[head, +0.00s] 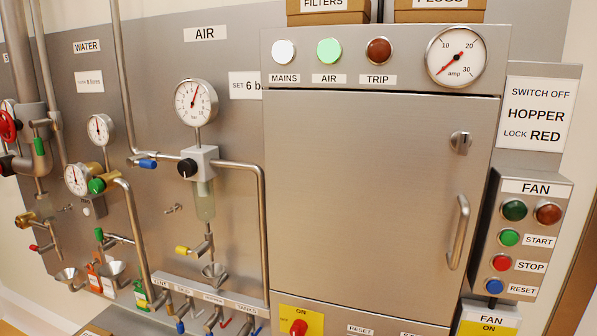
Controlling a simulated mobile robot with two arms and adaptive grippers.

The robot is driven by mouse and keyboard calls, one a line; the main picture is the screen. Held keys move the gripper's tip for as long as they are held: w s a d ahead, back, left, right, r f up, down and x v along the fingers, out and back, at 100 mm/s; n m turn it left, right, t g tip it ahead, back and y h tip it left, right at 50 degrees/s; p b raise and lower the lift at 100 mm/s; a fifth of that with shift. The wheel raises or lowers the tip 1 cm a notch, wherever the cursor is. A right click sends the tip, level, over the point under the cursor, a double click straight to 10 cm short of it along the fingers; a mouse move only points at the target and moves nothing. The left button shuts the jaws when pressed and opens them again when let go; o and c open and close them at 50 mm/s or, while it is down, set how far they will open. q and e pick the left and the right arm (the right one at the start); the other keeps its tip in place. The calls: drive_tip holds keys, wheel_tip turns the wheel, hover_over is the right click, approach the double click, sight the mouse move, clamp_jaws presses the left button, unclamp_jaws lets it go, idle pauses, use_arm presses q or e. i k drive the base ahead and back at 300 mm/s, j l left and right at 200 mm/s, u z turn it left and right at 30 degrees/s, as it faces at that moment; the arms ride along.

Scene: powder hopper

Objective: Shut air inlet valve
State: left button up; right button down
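Under the AIR sign (205,34), a grey pipe comes down from the top and bends right into the air regulator. A small valve with a blue handle (147,163) sits on this short horizontal run, left of the regulator. Its handle lies roughly along the pipe. The regulator (203,158) has a black knob, a round gauge (196,102) above it and a clear bowl (204,200) below. The valve carries no readable label of its own. Neither of my grippers is in view.
A large grey cabinet (380,190) with lamps and an ammeter fills the right. A yellow-handled drain valve (183,250) and funnel (214,272) are under the bowl. A manifold (208,296) with several small valves runs below. Water gauges and pipes crowd the left.

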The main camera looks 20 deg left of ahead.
sight(142, 160)
drive_tip(key=u, duration=1.55)
